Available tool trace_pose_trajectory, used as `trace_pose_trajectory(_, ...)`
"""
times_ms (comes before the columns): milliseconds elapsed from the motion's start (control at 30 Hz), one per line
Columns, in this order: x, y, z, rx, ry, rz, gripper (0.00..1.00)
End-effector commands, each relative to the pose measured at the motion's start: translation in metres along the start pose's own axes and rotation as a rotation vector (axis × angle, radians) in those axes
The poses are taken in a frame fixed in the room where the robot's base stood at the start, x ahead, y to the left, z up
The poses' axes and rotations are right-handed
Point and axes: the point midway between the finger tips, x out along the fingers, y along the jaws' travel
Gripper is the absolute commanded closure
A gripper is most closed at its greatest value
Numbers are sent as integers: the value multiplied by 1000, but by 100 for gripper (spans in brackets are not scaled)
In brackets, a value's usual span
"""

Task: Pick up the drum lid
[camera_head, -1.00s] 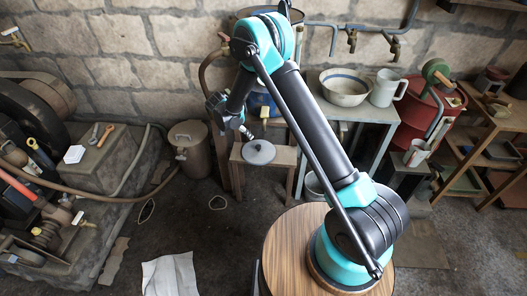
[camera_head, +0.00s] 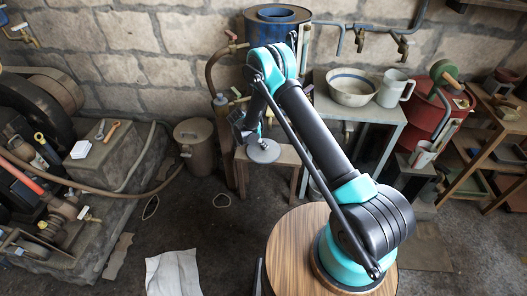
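The drum lid is a round grey disc (camera_head: 264,153) on a small wooden stool (camera_head: 284,157), near the middle of the head view. My gripper (camera_head: 257,139) is directly above the lid, at its upper left edge in the picture. The gripper is small and dark here, and the arm partly hides it. I cannot tell whether its fingers are open or shut, or whether they touch the lid. A blue drum (camera_head: 262,32) stands behind the stool against the wall, with its round top in view.
A grey table (camera_head: 385,122) with a bowl (camera_head: 351,88) and a jug (camera_head: 394,88) stands right of the stool. A lidded metal can (camera_head: 194,150) is to the left. Pipes and a hose run near the drum. The floor in front is mostly clear.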

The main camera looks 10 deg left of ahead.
Motion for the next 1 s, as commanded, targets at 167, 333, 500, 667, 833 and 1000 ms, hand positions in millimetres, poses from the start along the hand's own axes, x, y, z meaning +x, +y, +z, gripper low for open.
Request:
trace_pose_trajectory(167, 27, -4, 0, 1, 0, 1, 48)
trace_pose_trajectory(333, 43, -4, 0, 1, 0, 1, 48)
trace_pose_trajectory(500, 45, -4, 0, 0, 0, 0, 48)
trace_pose_trajectory(667, 45, -4, 0, 0, 0, 0, 55)
trace_pose_trajectory(833, 45, -4, 0, 0, 0, 0, 76)
trace_pose_trajectory(1000, 45, -4, 0, 0, 0, 0, 97)
